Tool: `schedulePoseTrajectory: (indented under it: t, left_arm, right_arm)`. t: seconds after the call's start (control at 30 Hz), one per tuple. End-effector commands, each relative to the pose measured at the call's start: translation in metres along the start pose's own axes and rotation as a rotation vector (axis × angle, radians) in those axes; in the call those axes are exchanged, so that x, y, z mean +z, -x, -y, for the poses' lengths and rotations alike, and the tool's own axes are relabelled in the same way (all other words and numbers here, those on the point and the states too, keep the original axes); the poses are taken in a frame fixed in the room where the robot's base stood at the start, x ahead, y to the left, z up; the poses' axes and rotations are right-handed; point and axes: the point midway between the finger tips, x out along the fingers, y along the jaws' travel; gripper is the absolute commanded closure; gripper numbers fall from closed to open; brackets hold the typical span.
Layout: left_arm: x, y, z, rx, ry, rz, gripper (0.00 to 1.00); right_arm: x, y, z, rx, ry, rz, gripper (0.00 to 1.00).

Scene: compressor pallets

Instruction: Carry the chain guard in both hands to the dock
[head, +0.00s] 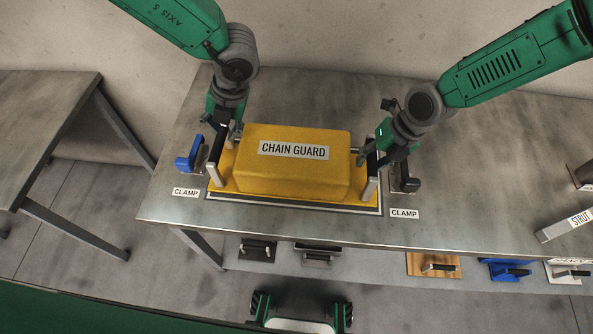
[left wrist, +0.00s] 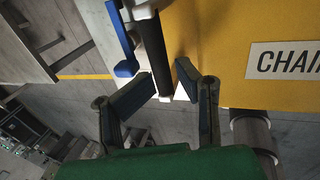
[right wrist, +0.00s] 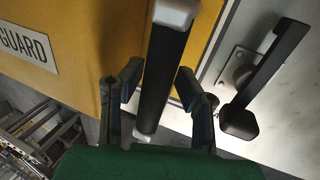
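The chain guard (head: 292,172), a yellow box with a name label, sits flat on a pale-edged plate (head: 290,204) on the grey table. A black bar handle stands at each end, the left one (left wrist: 152,50) and the right one (right wrist: 162,75). My left gripper (left wrist: 167,79) is open, its fingers on either side of the left handle, with a gap on the guard side. My right gripper (right wrist: 158,82) is open, its fingers astride the right handle with gaps on both sides. No place labelled dock shows.
A blue-handled clamp (head: 188,157) stands left of the guard and a black-handled clamp (right wrist: 265,75) right of it, close to my right gripper. A strut (head: 566,226) lies at the table's right. Several handled parts sit on a lower shelf (head: 380,277). Another table (head: 45,120) stands at left.

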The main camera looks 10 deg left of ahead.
Motion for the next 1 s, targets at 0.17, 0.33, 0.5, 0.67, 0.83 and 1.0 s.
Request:
schedulePoseTrajectory:
  t: [0.17, 0.33, 0.5, 0.67, 0.83, 1.0]
  left_arm:
    - [0.002, 0.035, -0.001, 0.000, 0.002, 0.002, 0.71]
    - [0.001, 0.053, -0.001, 0.001, 0.002, 0.000, 0.71]
    - [0.001, 0.058, -0.001, 0.002, 0.001, -0.002, 0.71]
    - [0.000, 0.058, -0.001, 0.002, 0.001, -0.001, 0.71]
    - [0.001, 0.057, -0.001, 0.002, 0.001, -0.001, 0.71]
    - [0.001, 0.057, -0.001, 0.002, 0.001, -0.001, 0.71]
  right_arm:
    - [0.000, 0.000, 0.000, 0.000, 0.000, 0.000, 0.70]
    - [0.001, 0.000, -0.001, 0.000, 0.000, -0.001, 0.70]
    - [0.002, 0.011, 0.000, 0.000, 0.000, 0.002, 0.70]
    - [0.002, 0.041, 0.001, 0.002, -0.002, 0.003, 0.70]
    - [0.002, 0.078, 0.001, 0.003, -0.002, 0.003, 0.70]
    - [0.002, 0.105, 0.002, 0.002, -0.001, 0.002, 0.70]
